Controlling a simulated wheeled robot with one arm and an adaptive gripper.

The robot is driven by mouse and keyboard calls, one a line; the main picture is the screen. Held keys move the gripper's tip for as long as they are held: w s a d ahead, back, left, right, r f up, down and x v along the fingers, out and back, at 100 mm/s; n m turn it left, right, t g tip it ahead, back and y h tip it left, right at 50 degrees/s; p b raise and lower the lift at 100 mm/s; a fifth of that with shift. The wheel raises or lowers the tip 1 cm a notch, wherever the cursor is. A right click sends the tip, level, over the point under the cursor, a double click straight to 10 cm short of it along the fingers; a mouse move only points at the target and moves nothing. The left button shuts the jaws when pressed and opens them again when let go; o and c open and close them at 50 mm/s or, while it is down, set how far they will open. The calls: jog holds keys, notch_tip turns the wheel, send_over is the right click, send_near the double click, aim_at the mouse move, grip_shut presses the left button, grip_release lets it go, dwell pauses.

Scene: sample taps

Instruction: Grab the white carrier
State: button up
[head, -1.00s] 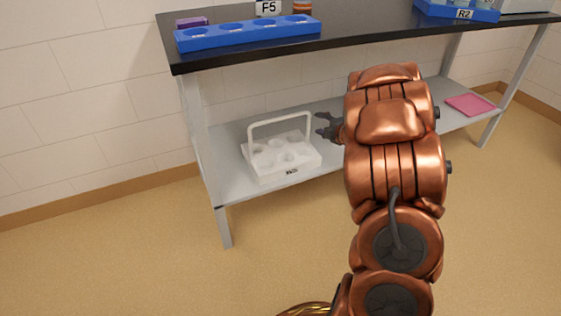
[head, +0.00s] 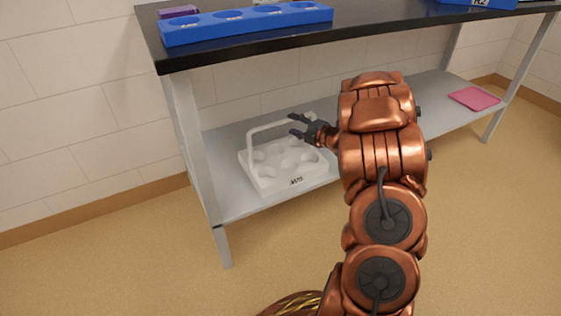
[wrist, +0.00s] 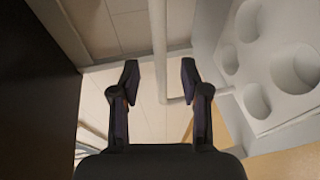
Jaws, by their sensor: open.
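The white carrier (head: 285,178) stands upright on the grey lower shelf, toward its left end. It has several round wells and a tall hoop handle (head: 250,140). In the head view my gripper (head: 296,125) is at the upper right of the handle, and its dark open fingers overlap the handle's top bar. In the wrist view the fingers of my gripper (wrist: 158,80) are spread apart with nothing held. There the carrier (wrist: 272,60) is at the right, and a handle bar (wrist: 175,99) shows near and beyond the fingertips. I cannot tell whether they touch it.
The lower shelf (head: 222,198) lies under a black worktop (head: 300,42), which bears a blue rack (head: 245,25). A leg (head: 192,140) stands left of the carrier. A pink mat (head: 474,98) lies on the shelf at right. The shelf between is partly hidden by my arm.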

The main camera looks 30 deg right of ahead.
aim_at(287, 121)
jog(key=b+x, duration=0.2)
jog(key=x, duration=0.3)
jog(key=shift+w+d, duration=0.1)
jog(key=shift+w, duration=0.05)
jog(key=shift+c, duration=0.2)
grip_shut()
dwell(0.5)
